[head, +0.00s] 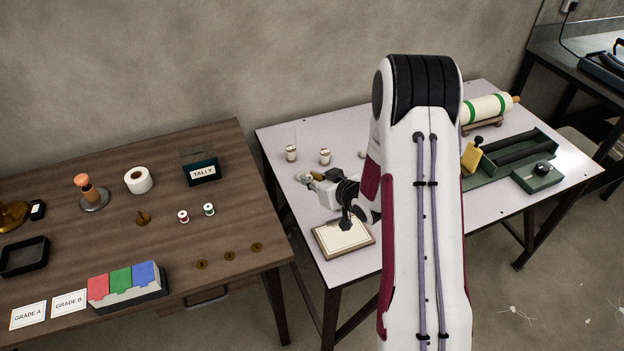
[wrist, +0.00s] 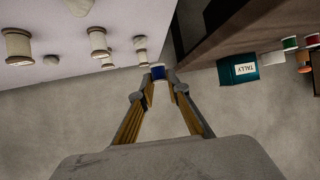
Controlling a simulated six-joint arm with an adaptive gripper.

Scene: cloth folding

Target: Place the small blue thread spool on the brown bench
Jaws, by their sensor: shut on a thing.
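The small blue thread spool (wrist: 158,73) is held between the fingertips of my gripper (wrist: 159,75) in the wrist view. In the head view my gripper (head: 306,178) is at the left part of the pale table, pointing left toward the brown bench (head: 235,245); I cannot make out the blue spool there. On the bench a red spool (head: 183,216) and a green spool (head: 209,209) stand side by side. The wrist view shows the bench edge (wrist: 215,50) at upper right, apart from the held spool.
Pale spools (head: 291,153) stand on the pale table (head: 275,135). A framed board (head: 343,238) lies at its front. The bench holds a TALLY box (head: 201,170), a white roll (head: 138,180), brass discs (head: 229,256) and a coloured card holder (head: 125,285). A gap separates bench and table.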

